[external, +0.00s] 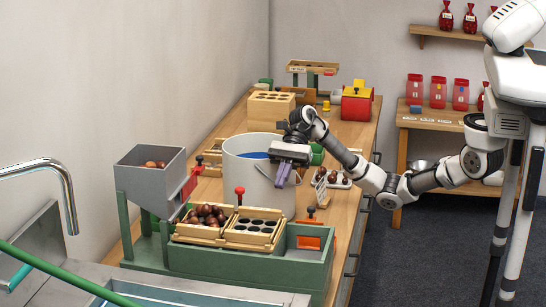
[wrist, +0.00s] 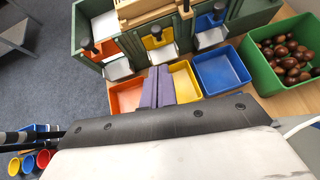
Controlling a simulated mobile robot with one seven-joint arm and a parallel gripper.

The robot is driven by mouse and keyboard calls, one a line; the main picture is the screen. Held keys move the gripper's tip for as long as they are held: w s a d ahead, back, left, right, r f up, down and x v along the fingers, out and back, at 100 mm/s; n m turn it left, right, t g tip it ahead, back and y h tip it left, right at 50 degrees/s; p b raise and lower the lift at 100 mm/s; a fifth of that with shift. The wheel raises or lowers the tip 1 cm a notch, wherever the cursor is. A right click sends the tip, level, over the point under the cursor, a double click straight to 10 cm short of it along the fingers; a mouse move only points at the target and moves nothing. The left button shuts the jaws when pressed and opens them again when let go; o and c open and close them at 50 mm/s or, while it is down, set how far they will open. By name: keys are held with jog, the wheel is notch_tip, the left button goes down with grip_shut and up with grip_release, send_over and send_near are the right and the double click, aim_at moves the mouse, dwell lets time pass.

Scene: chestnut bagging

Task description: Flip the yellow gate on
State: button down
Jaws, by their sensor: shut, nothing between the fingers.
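The yellow gate (wrist: 160,40) is on the front of a green sorting box (wrist: 128,45) in the wrist view, between an orange gate (wrist: 103,50) and a blue gate (wrist: 207,22). A dark knob (wrist: 155,28) stands at the yellow gate, with a pale chute (wrist: 162,55) below it. My gripper (wrist: 162,72) has purple fingers pressed together, holding nothing. In the picture its tips are just below the yellow gate's chute; I cannot tell whether they touch. In the external view my gripper (external: 281,178) is in front of the white bucket; I cannot make out the yellow gate there.
Below the gates are an orange tray (wrist: 125,97), a yellow tray (wrist: 187,80) and a blue tray (wrist: 222,72). A green bin (wrist: 262,92) of chestnuts is at right. The white bucket (external: 240,155) and grey hopper (external: 150,180) stand on the workbench (external: 353,142).

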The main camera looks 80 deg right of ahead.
jog(key=p+x, duration=0.2)
jog(key=x, duration=0.8)
jog(key=shift+p, duration=0.3)
notch_tip(320, 180, up, 4)
jog(key=shift+a+f, duration=0.1)
dwell(0.4)
jog(key=v, duration=1)
